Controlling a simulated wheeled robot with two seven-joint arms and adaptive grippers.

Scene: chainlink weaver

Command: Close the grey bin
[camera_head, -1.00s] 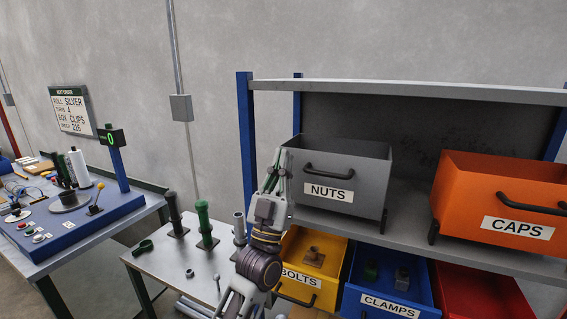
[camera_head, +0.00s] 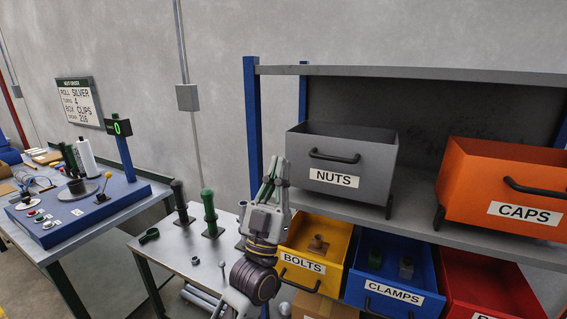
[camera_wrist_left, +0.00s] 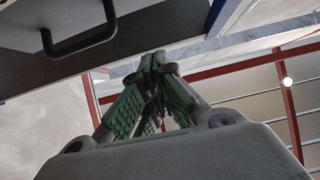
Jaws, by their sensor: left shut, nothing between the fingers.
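The grey bin (camera_head: 342,165), labelled NUTS, sits on the upper shelf in the head view. It is pulled out past the shelf's front edge, with its open top showing and a black handle (camera_head: 335,156) on its front. My left gripper (camera_head: 274,166) is in front of the bin's left side in the picture, pointing up, shut and empty. Whether it touches the bin cannot be told. The left wrist view shows its green-padded fingertips (camera_wrist_left: 158,62) together, with the bin's handle (camera_wrist_left: 78,40) at upper left, apart from them. My right gripper is not in view.
An orange CAPS bin (camera_head: 500,185) stands on the same shelf (camera_head: 415,205) to the right. Below are a yellow BOLTS bin (camera_head: 318,240), a blue CLAMPS bin (camera_head: 395,270) and a red bin (camera_head: 485,285). A metal table (camera_head: 190,250) with posts stands at left.

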